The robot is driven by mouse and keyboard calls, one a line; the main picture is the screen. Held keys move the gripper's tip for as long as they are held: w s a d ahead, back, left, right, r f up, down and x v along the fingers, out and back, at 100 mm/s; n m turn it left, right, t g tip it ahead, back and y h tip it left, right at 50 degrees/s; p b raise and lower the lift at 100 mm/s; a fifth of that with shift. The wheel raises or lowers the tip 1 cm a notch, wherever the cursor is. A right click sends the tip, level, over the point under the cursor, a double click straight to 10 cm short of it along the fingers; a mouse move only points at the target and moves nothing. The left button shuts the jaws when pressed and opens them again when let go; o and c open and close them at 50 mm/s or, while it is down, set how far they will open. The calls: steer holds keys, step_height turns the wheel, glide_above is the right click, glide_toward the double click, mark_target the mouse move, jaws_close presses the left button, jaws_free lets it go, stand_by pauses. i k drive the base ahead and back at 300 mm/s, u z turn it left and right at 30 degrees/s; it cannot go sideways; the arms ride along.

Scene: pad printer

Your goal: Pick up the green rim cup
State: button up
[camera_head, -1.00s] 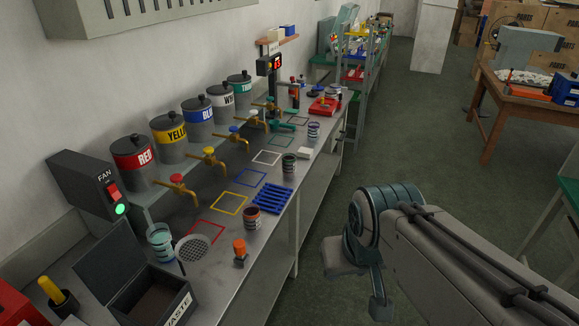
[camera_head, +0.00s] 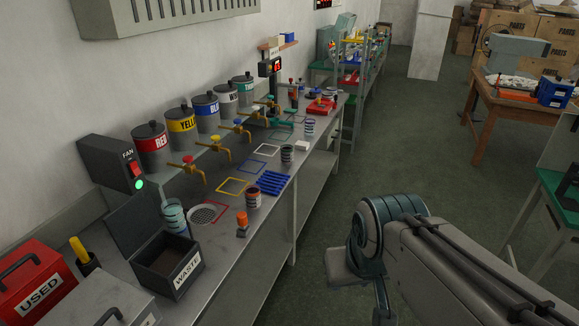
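Several striped cups stand on the long metal bench. Another cup (camera_head: 309,127) is farther along, and a cup with a reddish-brown rim (camera_head: 253,198) is nearer. I cannot tell for certain at this size which has the green rim. My arm crosses the lower right, over the floor and apart from the bench.
Paint tanks with taps line the wall above coloured square outlines. A blue rack (camera_head: 273,183), an open waste box (camera_head: 168,262), a red used box (camera_head: 35,285) and an orange-topped bottle (camera_head: 242,224) are on the bench. The green floor (camera_head: 330,205) beside the bench is clear.

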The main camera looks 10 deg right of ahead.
mark_target(287, 155)
steer(key=z, duration=0.55)
steer(key=i, duration=0.85)
steer(key=z, duration=0.5)
steer(key=i, duration=1.55)
steer(key=u, duration=1.2)
steer(key=i, duration=0.9)
steer(key=u, duration=0.75)
